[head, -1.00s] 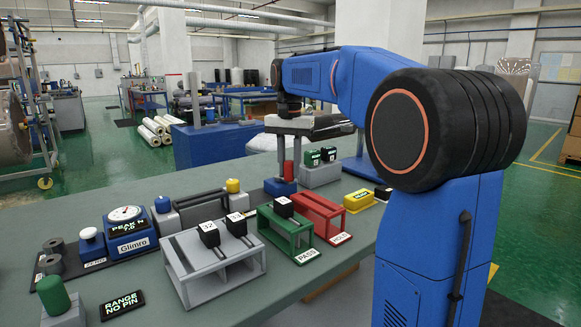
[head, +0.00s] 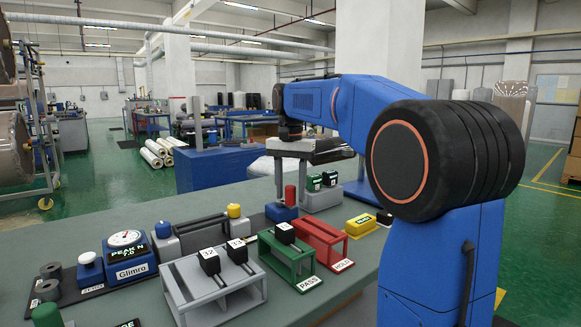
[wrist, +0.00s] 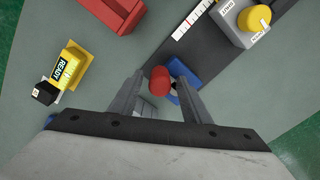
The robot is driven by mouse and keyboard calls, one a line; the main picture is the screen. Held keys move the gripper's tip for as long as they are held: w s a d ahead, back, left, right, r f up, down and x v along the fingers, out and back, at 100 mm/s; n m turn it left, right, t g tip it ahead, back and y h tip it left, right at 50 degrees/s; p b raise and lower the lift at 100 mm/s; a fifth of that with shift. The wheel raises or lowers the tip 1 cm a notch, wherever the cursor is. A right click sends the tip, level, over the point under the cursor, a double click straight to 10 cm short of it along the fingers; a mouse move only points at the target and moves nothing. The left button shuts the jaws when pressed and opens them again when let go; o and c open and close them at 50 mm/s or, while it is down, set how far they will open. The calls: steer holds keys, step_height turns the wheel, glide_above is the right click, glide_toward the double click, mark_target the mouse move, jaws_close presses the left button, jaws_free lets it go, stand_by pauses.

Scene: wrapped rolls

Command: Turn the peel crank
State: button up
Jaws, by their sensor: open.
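The peel crank appears to be the blue base (head: 281,212) with an upright red knob (head: 291,193), at the far side of the bench. My gripper (head: 291,184) points down over it with its fingers open. In the wrist view the red knob (wrist: 159,80) lies between the two fingers of my gripper (wrist: 160,87), nearer the left one. I cannot tell whether a finger touches it. The blue base (wrist: 182,72) is partly hidden behind the right finger.
A yellow knob (head: 234,211) on a grey block stands left of the crank. Green (head: 286,262) and red (head: 326,236) racks and a grey rack (head: 212,290) stand in front. A yellow READY block (head: 361,225) is to the right. The Glimro gauge (head: 130,256) is at left.

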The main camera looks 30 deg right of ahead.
step_height(320, 180, up, 17)
stand_by(0.4)
steer(key=shift+f, duration=0.1)
stand_by(0.4)
